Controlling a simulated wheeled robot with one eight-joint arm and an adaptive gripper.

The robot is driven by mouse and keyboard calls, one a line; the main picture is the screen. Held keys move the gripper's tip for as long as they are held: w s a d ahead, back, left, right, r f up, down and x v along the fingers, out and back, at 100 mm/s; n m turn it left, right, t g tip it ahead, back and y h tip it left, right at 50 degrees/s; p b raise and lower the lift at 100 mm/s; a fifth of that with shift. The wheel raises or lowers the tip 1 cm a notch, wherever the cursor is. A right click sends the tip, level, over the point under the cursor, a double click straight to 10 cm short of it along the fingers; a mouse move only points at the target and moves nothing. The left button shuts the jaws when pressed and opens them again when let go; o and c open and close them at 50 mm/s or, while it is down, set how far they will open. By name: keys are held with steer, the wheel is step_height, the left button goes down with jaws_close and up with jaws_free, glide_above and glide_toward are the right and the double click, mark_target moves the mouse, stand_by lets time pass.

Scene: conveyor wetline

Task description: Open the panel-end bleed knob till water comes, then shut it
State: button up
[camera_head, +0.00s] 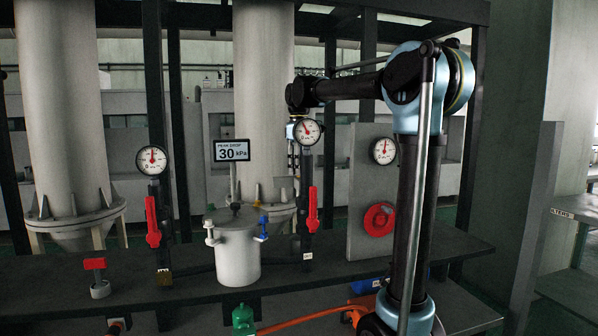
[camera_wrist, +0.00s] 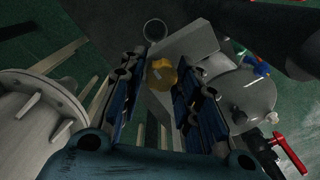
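In the wrist view a round brass-coloured knob (camera_wrist: 161,73) shows against a grey panel (camera_wrist: 190,40). My gripper (camera_wrist: 158,88) is open, with one blue-padded finger on each side of the knob in the picture. I cannot tell whether the fingers touch it or how deep they reach. In the head view my gripper (camera_head: 292,131) is small and partly hidden by a gauge. The grey panel (camera_head: 361,222) stands upright there, with a gauge (camera_head: 383,151) and a red handwheel (camera_head: 379,219) on its face. The knob cannot be made out in the head view. No water is visible.
A lidded grey pot (camera_head: 237,256) stands on the dark bench, with a "30 kPa" sign (camera_head: 232,150) behind it. Posts with gauges and red levers (camera_head: 152,221) (camera_head: 313,210) flank it. A dark ring (camera_wrist: 155,30) shows beyond the knob.

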steer(key=shift+c, duration=0.9)
steer(key=shift+n, duration=1.8)
steer(key=shift+n, duration=1.7)
steer(key=shift+n, duration=1.7)
